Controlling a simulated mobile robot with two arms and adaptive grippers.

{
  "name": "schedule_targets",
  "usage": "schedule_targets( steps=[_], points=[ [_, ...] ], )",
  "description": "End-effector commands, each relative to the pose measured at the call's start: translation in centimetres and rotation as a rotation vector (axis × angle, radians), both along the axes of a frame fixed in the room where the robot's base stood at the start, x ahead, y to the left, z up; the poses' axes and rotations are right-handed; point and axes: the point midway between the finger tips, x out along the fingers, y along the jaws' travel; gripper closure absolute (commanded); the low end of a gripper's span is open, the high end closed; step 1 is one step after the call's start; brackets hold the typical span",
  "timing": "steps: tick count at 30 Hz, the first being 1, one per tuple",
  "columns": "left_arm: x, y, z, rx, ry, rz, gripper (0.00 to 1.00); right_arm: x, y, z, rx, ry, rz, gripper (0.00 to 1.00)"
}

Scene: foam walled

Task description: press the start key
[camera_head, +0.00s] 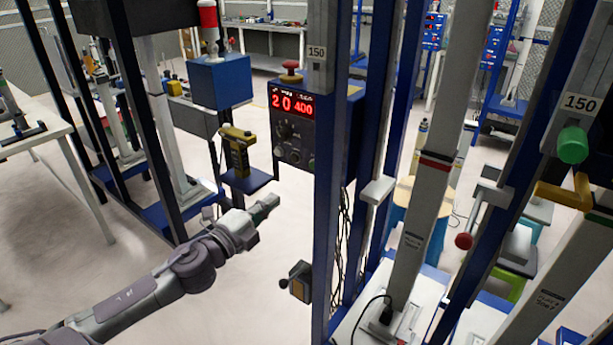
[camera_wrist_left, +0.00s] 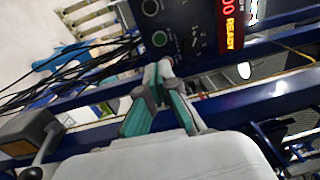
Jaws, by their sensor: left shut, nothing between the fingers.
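The control box (camera_head: 292,138) hangs on a blue post and has a lit red display reading 20 and 400. Below the display are a dark knob and several small round buttons; I cannot read which is the start key. In the left wrist view, the panel (camera_wrist_left: 185,30) shows a greenish round button (camera_wrist_left: 160,38) and another round button (camera_wrist_left: 150,7). My right gripper is not in view.
A red mushroom button (camera_head: 290,68) tops the box. Blue posts (camera_head: 328,200) stand right of my left gripper. A yellow-black device (camera_head: 237,155) rests on a small blue shelf behind it. A small grey box (camera_head: 298,282) sticks out lower down. Dark cables (camera_wrist_left: 75,75) hang below the panel.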

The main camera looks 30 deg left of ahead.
Motion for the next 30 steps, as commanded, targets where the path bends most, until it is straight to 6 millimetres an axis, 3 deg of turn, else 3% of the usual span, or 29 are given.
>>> schedule_targets(
  steps=[11,30],
  points=[
    [0.9,0.0,0.1,-0.003,0.0,0.001,1.0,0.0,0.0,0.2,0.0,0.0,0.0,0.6],
    [10.4,-0.6,0.8,-0.003,-0.001,0.003,1.0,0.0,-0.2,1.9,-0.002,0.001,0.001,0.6]
  ],
)
